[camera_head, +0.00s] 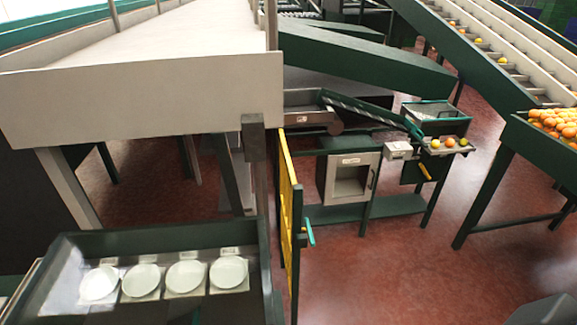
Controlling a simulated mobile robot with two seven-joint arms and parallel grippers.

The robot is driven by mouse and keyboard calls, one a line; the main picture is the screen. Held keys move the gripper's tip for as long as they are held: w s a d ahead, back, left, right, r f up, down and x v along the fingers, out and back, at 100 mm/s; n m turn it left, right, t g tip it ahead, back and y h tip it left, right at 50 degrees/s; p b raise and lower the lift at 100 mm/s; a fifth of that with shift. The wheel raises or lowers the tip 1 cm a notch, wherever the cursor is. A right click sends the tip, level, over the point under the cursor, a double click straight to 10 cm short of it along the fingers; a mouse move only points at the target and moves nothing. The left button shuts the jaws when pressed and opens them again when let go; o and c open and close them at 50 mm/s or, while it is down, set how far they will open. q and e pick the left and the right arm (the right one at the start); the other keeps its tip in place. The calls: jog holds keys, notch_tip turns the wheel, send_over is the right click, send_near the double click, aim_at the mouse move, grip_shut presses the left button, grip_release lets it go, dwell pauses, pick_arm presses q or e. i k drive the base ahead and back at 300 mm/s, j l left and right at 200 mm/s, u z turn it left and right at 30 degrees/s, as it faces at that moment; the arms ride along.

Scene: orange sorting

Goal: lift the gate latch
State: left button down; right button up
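A yellow gate (286,170) stands almost edge-on near the middle of the head view, next to a grey post (255,160). A small teal latch handle (310,235) sticks out from the gate's right side, low down. It looks slightly tilted from upright. The gate's face is mostly hidden by the steep angle, so I cannot tell how the latch engages. Neither of my grippers can be made out in this view.
A dark-framed tray with several white plates (228,272) is at the lower left. A cream conveyor side (150,95) is above it. A green bench with a grey box (350,178) stands behind the gate. Oranges (555,122) fill a bin at right. Red floor (400,270) is clear right of the gate.

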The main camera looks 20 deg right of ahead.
aim_at(308, 226)
jog(key=l, duration=0.95)
jog(key=l+u, duration=0.15)
jog(key=l, duration=0.85)
jog(key=i+l, duration=0.25)
jog(key=l, duration=0.15)
jog(key=i+l+u, duration=0.1)
jog(key=i+l, duration=0.15)
jog(key=l, duration=0.15)
jog(key=i+l, duration=0.25)
jog(key=l, duration=0.15)
